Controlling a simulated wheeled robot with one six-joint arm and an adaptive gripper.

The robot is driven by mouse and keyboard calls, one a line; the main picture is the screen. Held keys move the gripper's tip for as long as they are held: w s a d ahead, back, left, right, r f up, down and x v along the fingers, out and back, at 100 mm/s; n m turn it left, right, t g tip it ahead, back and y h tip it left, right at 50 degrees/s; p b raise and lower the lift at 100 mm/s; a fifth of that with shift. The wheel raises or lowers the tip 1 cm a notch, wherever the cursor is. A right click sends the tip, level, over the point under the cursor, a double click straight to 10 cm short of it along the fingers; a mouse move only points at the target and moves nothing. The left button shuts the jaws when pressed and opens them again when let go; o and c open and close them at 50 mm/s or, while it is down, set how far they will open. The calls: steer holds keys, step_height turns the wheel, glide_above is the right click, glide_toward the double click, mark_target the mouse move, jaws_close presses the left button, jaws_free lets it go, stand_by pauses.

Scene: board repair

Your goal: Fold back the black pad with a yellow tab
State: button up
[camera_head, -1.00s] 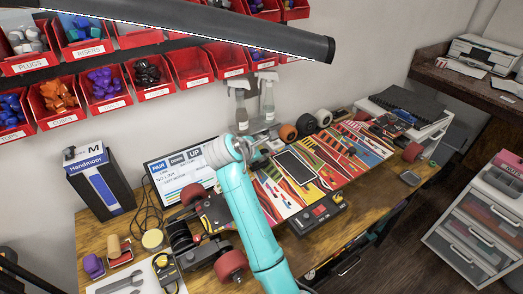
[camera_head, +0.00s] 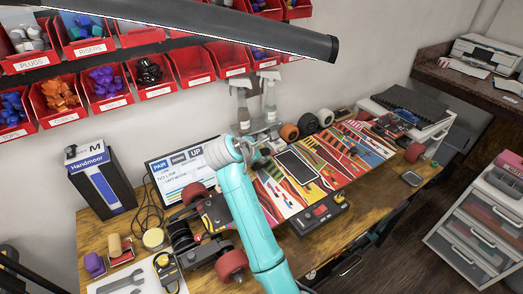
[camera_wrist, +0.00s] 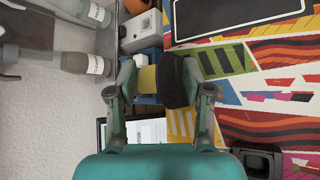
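In the wrist view, my gripper (camera_wrist: 162,85) has its two fingers apart. A black rounded piece (camera_wrist: 177,82) and a yellow piece (camera_wrist: 147,79) beside it appear between the fingertips, the black one close to the right finger. I cannot tell whether the fingers touch them, or whether they are the pad and its tab. In the head view, my gripper (camera_head: 264,152) is beyond my arm at the left end of the colourful board, partly hidden. A dark rectangle with a pale border (camera_head: 297,167) lies flat on the board's graphic; no yellow tab shows on it.
The board's bright patterned surface (camera_head: 345,146) lies on the wooden bench. Spray bottles (camera_head: 268,95) and several wheels (camera_head: 308,124) stand behind it. A dark box with red parts (camera_head: 320,213) is in front. A monitor (camera_head: 178,174) stands left, and red bins hang above.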

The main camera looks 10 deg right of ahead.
steer(key=v, duration=1.1)
steer(key=shift+s, duration=0.2)
steer(key=shift+a, duration=0.15)
stand_by(0.4)
